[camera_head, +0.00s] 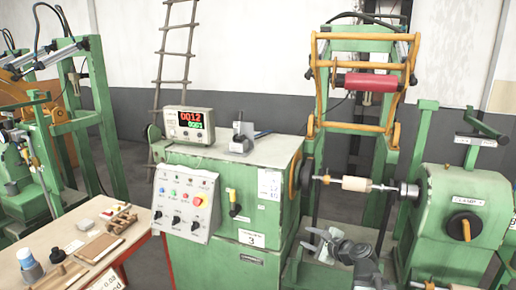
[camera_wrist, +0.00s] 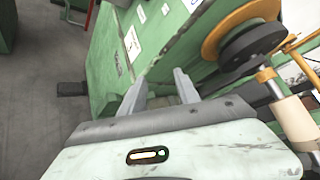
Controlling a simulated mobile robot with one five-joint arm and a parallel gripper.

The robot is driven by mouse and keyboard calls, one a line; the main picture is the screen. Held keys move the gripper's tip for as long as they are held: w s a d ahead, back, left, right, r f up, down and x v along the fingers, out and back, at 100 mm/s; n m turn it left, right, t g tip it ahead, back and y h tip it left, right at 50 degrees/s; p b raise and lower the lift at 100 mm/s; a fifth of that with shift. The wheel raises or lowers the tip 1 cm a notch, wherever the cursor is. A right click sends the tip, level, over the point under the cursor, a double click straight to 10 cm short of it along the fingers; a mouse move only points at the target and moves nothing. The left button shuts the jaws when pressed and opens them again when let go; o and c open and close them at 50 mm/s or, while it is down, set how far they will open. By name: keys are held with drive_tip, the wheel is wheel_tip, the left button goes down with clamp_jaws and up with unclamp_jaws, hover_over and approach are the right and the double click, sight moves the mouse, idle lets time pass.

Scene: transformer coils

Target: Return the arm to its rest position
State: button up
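My gripper (camera_wrist: 160,80) shows in the wrist view with its two grey fingers apart and nothing held between them. Beyond the fingers is the green side of a machine. In the head view my gripper and arm (camera_head: 345,250) are low, right of the middle, in front of the gap between the green control cabinet (camera_head: 280,150) and the green tailstock (camera_head: 465,205). They sit below the spindle, which carries a pale wooden coil former (camera_head: 357,184). The former also shows at the right of the wrist view (camera_wrist: 294,120), close beside my gripper.
An orange-rimmed spindle flange (camera_wrist: 240,30) is near my gripper's upper right. The cabinet carries a button panel (camera_head: 186,203) and a counter (camera_head: 189,124). A wooden table (camera_head: 133,232) with small items stands at the left. Grey floor lies left in the wrist view.

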drive_tip(key=s+a+f+n+g+h+p, duration=0.1)
drive_tip(key=s+a+f+n+g, duration=0.7)
drive_tip(key=a+n, duration=0.45)
drive_tip(key=s+d+f+n+g+h, duration=0.4)
drive_tip(key=s+d+n, duration=0.3)
drive_tip(key=s+d, duration=0.2)
drive_tip(key=shift+s+d+f+h, duration=0.15)
drive_tip(key=shift+s+f+h, duration=0.45)
drive_tip(key=shift+h, duration=0.1)
drive_tip(key=shift+w+n, duration=0.1)
drive_tip(key=shift+n, duration=0.15)
